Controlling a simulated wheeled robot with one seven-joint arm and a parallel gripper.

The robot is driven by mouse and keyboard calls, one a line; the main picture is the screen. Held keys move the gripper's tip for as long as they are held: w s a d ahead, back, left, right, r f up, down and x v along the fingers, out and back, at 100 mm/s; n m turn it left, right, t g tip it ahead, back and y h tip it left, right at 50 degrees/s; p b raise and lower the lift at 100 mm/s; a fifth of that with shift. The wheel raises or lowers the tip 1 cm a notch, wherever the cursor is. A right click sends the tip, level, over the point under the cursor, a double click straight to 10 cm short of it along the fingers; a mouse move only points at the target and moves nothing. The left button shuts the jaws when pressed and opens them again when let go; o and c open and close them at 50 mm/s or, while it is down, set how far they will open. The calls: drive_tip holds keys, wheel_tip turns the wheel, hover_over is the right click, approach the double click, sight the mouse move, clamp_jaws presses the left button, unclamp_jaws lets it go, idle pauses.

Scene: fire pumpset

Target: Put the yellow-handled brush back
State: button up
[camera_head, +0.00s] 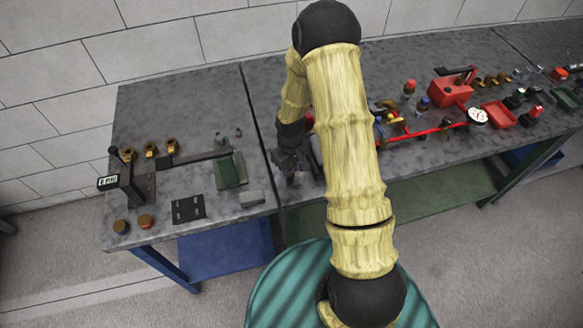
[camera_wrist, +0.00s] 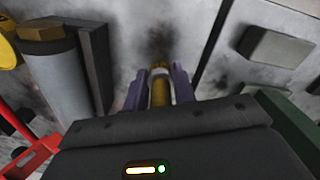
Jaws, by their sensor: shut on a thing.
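My gripper (camera_wrist: 159,88) is shut on the yellow-handled brush (camera_wrist: 159,92), a narrow yellow-brown piece with a pale band between the two purple fingers. Only a short part of the brush shows; its far end and bristles are hidden or too dark to make out. In the head view my gripper (camera_head: 292,166) is low over the grey worktop, just right of the seam between two tables. The brush cannot be made out there. Whether it touches the worktop is unclear.
In the wrist view a grey cylinder with a brass top (camera_wrist: 55,70) stands close left, and a grey block (camera_wrist: 277,46) lies right beyond the seam. Red parts (camera_head: 452,92) crowd the right table.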

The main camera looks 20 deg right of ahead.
drive_tip(key=shift+f, duration=0.6)
drive_tip(key=o, duration=0.6)
drive_tip(key=shift+w+f, duration=0.1)
drive_tip(key=shift+f, duration=0.05)
drive_tip(key=o, duration=0.4)
drive_tip(key=shift+s, duration=0.2)
wheel_tip(320, 180, up, 12)
drive_tip(key=shift+w+r+b, duration=0.15)
drive_tip(key=shift+b, duration=0.9)
